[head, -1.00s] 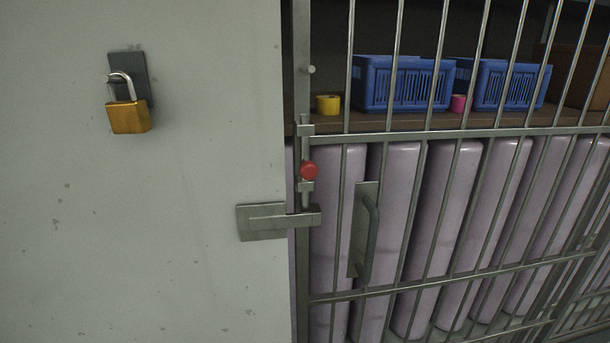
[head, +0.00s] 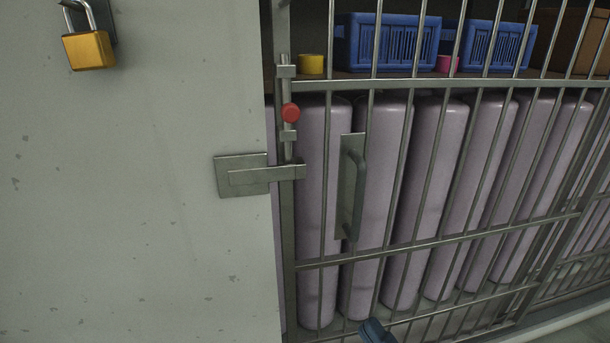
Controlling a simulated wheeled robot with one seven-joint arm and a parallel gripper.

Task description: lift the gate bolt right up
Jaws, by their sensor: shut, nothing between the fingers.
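The gate bolt (head: 288,148) is an upright metal rod on the left post of the barred gate (head: 430,85). Its red knob (head: 291,112) sits between two guides, nearer the lower guide (head: 289,135) than the upper guide (head: 286,71). The rod's lower end meets a flat metal latch bar (head: 265,175) that runs from a plate on the wall. My gripper (head: 375,331) shows only as a small dark tip at the bottom edge, shut and empty. It is well below and right of the bolt, apart from it.
A grey handle (head: 355,190) stands on the gate right of the bolt. A brass padlock (head: 89,50) hangs on the pale wall (head: 120,200) at the upper left. Behind the bars are tall lilac rolls (head: 385,180) and a shelf with blue baskets (head: 388,42).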

